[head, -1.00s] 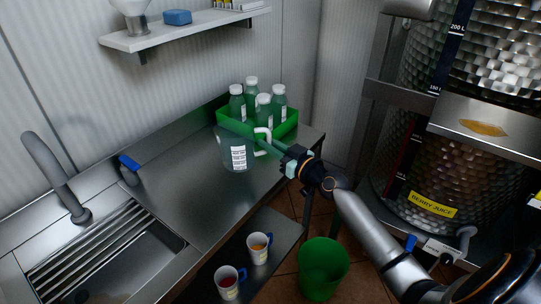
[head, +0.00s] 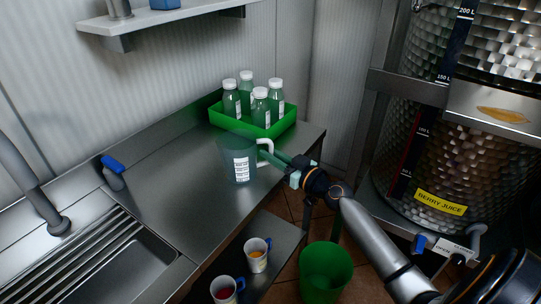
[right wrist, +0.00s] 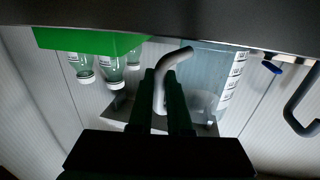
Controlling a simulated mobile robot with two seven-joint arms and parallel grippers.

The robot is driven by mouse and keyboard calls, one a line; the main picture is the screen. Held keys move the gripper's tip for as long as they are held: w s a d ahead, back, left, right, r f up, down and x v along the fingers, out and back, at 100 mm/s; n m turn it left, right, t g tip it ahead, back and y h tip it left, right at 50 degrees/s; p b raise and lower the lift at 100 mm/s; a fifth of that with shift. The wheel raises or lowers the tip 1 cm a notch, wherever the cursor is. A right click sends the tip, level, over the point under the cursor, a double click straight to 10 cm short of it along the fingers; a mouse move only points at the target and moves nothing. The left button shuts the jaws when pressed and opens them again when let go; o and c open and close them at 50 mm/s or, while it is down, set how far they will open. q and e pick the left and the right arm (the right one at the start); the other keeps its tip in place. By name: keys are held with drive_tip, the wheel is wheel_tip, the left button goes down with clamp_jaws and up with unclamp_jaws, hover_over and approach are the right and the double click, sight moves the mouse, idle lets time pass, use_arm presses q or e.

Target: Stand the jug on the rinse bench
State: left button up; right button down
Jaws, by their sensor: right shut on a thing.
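The jug (head: 240,163) is clear and bluish with a white label and a white handle (head: 266,152). It is upright over the steel rinse bench (head: 185,188), in front of the green crate. My right gripper (head: 288,168) is shut on its handle from the right. In the right wrist view, which is upside down, the handle (right wrist: 163,80) is between the two dark fingers and the jug body (right wrist: 208,72) is beside them. The jug's base is close to the bench top; I cannot tell for sure whether it touches. My left gripper is out of view.
A green crate (head: 237,126) with several capped bottles stands at the bench's back corner. A sink (head: 125,265) and tap are at left. Mugs (head: 257,252) stand on a lower shelf; a green bin (head: 325,272) is on the floor. The bench left of the jug is clear.

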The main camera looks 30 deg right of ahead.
drive_tip(key=shift+f, duration=0.2)
drive_tip(key=c, duration=0.9)
unclamp_jaws()
drive_tip(key=shift+r, duration=0.1)
drive_tip(key=shift+o, duration=0.2)
